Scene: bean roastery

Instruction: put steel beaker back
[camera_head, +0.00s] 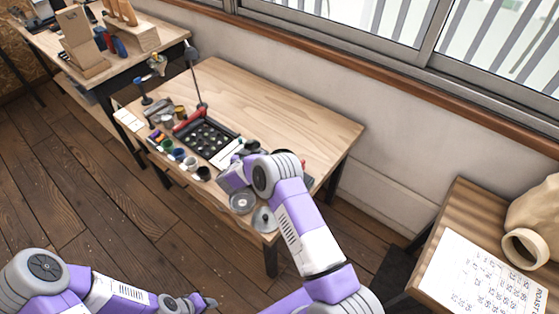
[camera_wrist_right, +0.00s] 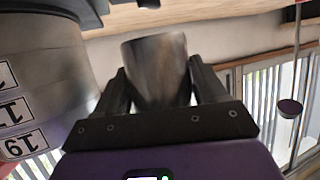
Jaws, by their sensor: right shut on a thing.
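The steel beaker (camera_wrist_right: 156,70) is a plain grey metal cylinder in the right wrist view, between the two dark fingers of my right gripper (camera_wrist_right: 158,88). The gripper is shut on it. In the head view my right gripper (camera_head: 232,180) is over the front right part of the wooden table (camera_head: 310,115), mostly covered by my own arm, and I cannot make out the beaker there. My left gripper (camera_head: 200,303) is low at the bottom edge of the head view, away from the table, and its fingers are too small to read.
A black tray with round cups (camera_head: 207,138), a red cylinder (camera_head: 188,121) and several small cups crowd the table's left part. Two round metal dishes (camera_head: 242,203) (camera_head: 264,220) lie near the front edge. The table's back right is bare. A window wall stands behind.

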